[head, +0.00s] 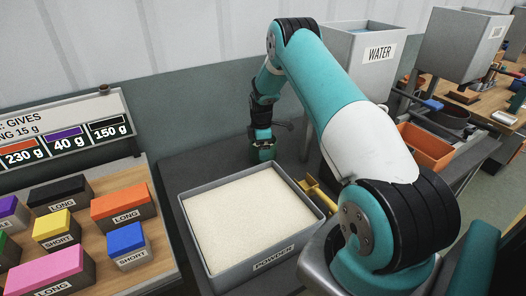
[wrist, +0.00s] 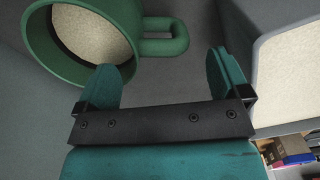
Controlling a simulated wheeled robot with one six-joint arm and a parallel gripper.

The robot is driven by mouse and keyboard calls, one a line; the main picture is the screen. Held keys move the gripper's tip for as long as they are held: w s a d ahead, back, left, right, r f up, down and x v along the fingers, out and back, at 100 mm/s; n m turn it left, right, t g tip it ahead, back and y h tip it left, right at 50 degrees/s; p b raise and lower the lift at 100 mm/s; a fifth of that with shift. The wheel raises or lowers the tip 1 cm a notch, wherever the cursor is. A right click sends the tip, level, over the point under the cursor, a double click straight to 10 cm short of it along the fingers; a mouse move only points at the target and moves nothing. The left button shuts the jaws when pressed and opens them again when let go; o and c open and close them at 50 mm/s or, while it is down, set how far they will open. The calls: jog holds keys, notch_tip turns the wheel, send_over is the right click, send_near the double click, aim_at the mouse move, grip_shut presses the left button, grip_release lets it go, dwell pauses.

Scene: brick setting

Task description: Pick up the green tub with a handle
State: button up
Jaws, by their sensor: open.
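The green tub (wrist: 40,48) shows in the wrist view at the upper left, cut off by the top edge. Its round mouth shows a pale grainy surface inside. Its looped handle (wrist: 178,42) points right, toward the space ahead of my two fingertips. My gripper (wrist: 165,75) is open, with nothing between its teal fingers; the left fingertip is close to the tub's rim, and I cannot tell if they touch. In the head view my gripper (head: 262,148) is beyond the powder tray's far edge; the tub cannot be told apart there.
A grey tray of pale powder (head: 196,232) stands in front of my gripper. A grey WATER tank (head: 348,48) and an orange bin (head: 424,150) are to the right. Coloured blocks lie on a wooden board (head: 160,262) at left. A wall stands behind.

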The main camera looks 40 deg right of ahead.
jog(key=shift+s+f+p, duration=0.2)
jog(key=shift+f+p, duration=1.25)
jog(key=shift+f, duration=1.7)
jog(key=shift+c, duration=0.2)
jog(key=c, duration=1.1)
